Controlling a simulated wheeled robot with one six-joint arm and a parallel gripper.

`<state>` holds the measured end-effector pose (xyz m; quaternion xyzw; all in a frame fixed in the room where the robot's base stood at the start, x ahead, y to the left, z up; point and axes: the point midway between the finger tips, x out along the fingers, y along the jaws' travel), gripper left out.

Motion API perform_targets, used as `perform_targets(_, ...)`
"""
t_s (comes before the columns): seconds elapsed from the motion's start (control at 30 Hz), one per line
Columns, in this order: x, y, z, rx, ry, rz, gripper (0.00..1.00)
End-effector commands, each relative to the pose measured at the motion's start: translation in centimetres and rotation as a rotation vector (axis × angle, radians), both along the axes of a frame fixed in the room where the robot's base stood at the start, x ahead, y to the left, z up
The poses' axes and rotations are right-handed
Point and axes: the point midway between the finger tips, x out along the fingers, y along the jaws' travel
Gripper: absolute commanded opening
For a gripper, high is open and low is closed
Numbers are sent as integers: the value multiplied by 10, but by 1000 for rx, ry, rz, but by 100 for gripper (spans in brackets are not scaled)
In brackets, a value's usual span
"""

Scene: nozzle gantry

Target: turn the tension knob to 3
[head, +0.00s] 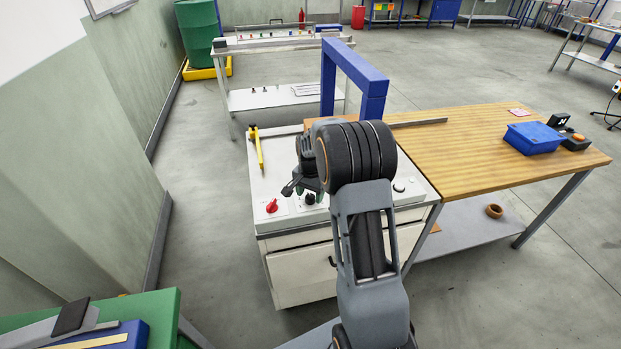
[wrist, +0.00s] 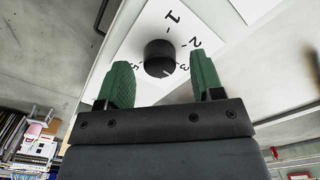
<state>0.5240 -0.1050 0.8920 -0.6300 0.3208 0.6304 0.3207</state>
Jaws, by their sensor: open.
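The tension knob (wrist: 159,57) is black and round on a white panel, with printed numbers 1, 2, 3 and 5 visible around it in the wrist view. A dark knob (head: 309,199) sits on the white cabinet top below my gripper in the head view. My gripper (wrist: 160,84) is open and empty, its two green fingers pointing toward the knob, one on each side. The knob appears beyond the fingertips, not gripped. I cannot tell for certain which number the knob points to. In the head view my gripper (head: 303,186) is partly hidden by my arm.
A red knob (head: 272,206) is left of the dark knob, and a yellow-handled tool (head: 258,150) lies at the cabinet's back left. A blue gantry frame (head: 358,75) stands behind my arm. A wooden table (head: 470,150) with a blue bin (head: 534,138) is to the right.

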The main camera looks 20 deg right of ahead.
Motion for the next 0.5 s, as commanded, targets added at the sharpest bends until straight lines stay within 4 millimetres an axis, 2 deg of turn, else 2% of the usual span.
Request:
perform_targets(0.3,1,0,64,-1,-5,0,61)
perform_targets(0.5,0,0,99,-1,-4,0,61)
